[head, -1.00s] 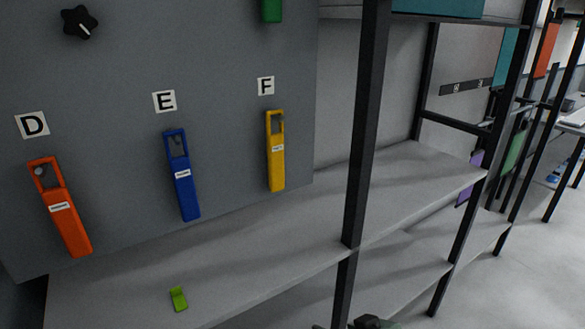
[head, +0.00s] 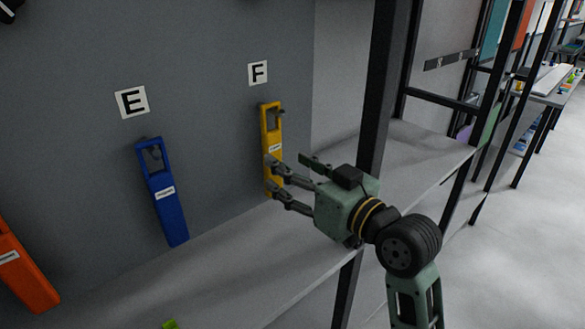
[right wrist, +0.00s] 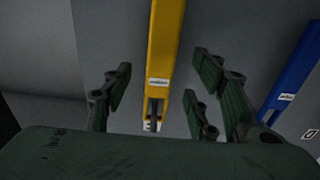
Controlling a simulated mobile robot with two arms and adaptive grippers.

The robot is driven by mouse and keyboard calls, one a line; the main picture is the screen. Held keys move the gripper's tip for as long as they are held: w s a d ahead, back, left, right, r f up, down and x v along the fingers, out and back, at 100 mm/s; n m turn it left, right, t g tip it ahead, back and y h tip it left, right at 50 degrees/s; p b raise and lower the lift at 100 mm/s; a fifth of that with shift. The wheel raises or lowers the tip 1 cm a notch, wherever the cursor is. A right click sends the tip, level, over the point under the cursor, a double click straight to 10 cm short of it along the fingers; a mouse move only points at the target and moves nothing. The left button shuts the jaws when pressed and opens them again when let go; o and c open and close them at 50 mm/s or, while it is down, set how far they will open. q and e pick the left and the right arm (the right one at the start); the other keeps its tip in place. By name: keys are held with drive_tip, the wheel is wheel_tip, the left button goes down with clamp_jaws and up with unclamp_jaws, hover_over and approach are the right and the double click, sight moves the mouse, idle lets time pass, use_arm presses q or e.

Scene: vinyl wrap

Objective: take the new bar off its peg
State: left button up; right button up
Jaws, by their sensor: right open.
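The yellow bar (head: 272,138) hangs upright on its peg under the F label (head: 258,72), with a slot at its top and a small white tag. My right gripper (head: 285,178) is open and empty, just in front of and to the right of the yellow bar's lower half, hiding part of it. In the right wrist view the yellow bar (right wrist: 165,45) shows between the spread fingers (right wrist: 158,84); contact cannot be seen. The blue bar (head: 167,212) hangs under the E label (head: 132,101). My left gripper is not in view.
The orange bar (head: 28,278) is cut off at the left edge. A grey shelf (head: 235,265) runs below the bars, with a small green piece (head: 170,325) at the bottom edge. A black upright post (head: 378,90) stands right behind my right gripper.

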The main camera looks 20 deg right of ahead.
sight(272, 153)
drive_tip(key=p+x, duration=0.1)
drive_tip(key=x, duration=0.5)
drive_tip(key=shift+p, duration=0.3)
drive_tip(key=shift+w, duration=0.2)
drive_tip(key=c, duration=0.7)
clamp_jaws()
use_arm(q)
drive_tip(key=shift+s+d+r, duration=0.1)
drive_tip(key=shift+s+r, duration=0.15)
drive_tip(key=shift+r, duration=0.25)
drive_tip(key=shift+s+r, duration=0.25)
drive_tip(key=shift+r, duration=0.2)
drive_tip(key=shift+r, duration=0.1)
use_arm(e)
drive_tip(key=shift+r, duration=0.1)
